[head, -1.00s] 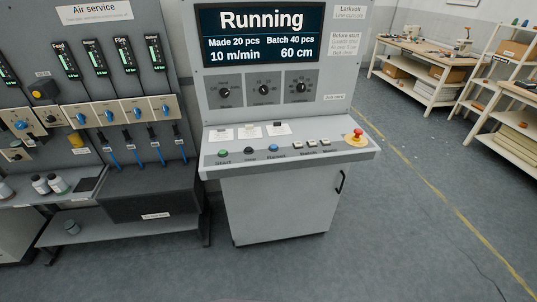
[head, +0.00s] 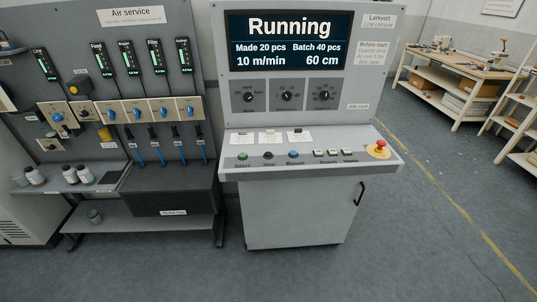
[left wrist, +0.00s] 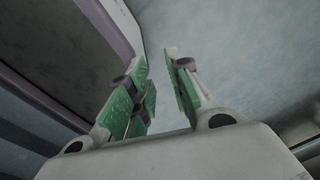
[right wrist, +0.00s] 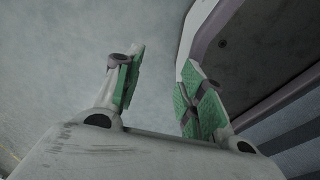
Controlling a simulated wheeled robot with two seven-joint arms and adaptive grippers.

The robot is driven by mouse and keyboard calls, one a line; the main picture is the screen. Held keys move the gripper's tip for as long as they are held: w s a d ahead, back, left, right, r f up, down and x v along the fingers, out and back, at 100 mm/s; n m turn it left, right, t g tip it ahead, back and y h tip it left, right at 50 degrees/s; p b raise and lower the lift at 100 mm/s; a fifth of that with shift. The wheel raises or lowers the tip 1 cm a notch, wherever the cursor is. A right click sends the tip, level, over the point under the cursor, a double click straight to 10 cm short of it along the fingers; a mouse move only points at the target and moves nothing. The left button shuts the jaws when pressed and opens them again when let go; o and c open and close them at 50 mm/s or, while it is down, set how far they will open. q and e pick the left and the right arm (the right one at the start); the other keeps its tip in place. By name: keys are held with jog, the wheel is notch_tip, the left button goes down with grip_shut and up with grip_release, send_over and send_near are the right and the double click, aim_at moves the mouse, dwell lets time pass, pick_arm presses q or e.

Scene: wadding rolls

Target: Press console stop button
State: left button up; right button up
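The grey console (head: 310,208) stands in the middle of the head view. Its screen (head: 290,40) reads Running, Made 20 pcs, Batch 40 pcs. On its sloped panel sit a green start button (head: 242,156), a black stop button (head: 268,155) and a blue reset button (head: 293,154). A red mushroom button (head: 381,145) on a yellow base is at the panel's right end. My left gripper (left wrist: 158,80) and right gripper (right wrist: 158,75) show only in their wrist views, both open and empty, with green finger pads apart. Neither is at the console.
An air service board (head: 130,60) with a dark box (head: 172,190) and a low shelf (head: 140,231) stands left of the console. A workbench (head: 455,70) is at the back right. The floor (head: 340,275) in front of the console is clear.

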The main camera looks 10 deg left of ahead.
pick_arm(q)
jog(key=shift+w, duration=0.25)
jog(key=shift+c, duration=1.2)
jog(key=shift+w+r, duration=0.1)
jog(key=shift+w, duration=0.75)
grip_shut()
pick_arm(e)
jog(key=shift+s, duration=0.85)
pick_arm(q)
jog(key=shift+s, duration=0.15)
jog(key=shift+s+d, duration=0.1)
jog(key=shift+s, duration=0.95)
pick_arm(e)
jog(key=shift+w, duration=0.95)
pick_arm(q)
jog(key=shift+w, duration=0.15)
pick_arm(e)
jog(key=shift+s, duration=0.1)
